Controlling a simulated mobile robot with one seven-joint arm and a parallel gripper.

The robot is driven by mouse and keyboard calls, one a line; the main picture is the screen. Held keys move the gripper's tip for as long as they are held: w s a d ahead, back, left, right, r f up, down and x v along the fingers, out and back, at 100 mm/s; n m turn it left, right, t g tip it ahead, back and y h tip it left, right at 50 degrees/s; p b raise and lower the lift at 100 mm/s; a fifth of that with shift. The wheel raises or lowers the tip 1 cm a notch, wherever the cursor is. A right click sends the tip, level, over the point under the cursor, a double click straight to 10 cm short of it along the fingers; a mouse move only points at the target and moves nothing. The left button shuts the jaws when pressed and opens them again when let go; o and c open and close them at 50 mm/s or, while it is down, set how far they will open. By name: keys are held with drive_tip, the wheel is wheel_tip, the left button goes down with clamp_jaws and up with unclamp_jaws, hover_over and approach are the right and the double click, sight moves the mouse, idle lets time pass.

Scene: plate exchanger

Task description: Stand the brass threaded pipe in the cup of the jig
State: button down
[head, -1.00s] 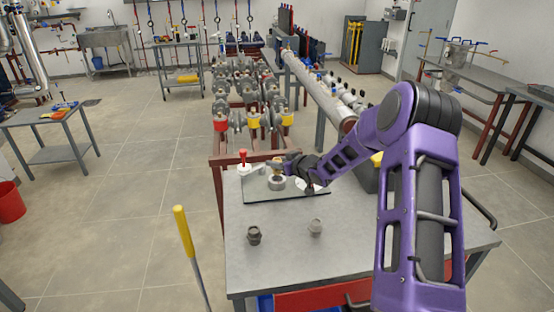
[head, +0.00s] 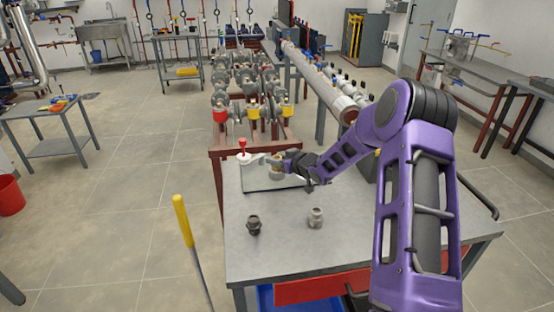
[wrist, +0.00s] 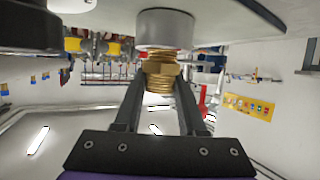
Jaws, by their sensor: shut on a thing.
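The brass threaded pipe (wrist: 160,70) is between the two fingers of my gripper (wrist: 158,85), which is shut on it. The wrist view is upside down, with the table at the top. The grey cup (wrist: 165,28) of the jig shows right against the pipe's lower threaded end. I cannot tell how far that end is inside the cup. In the head view my gripper (head: 279,163) is over the jig plate (head: 262,189) on the table, and its fingers and wrist hide part of the cup and pipe.
A dark fitting (head: 254,225) and a grey fitting (head: 316,218) stand on the table (head: 285,250) in front of the jig. A red-knobbed part (head: 243,150) is at the jig's left end. A yellow-handled pole (head: 182,220) stands left of the table.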

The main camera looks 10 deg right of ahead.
drive_tip(key=shift+f+b, duration=0.45)
drive_tip(key=shift+f, duration=0.15)
idle(0.7)
drive_tip(key=shift+c, duration=2)
unclamp_jaws()
drive_tip(key=p+v, duration=0.1)
drive_tip(key=v, duration=1.6)
drive_tip(key=shift+s, duration=0.25)
drive_tip(key=shift+w+r, duration=0.15)
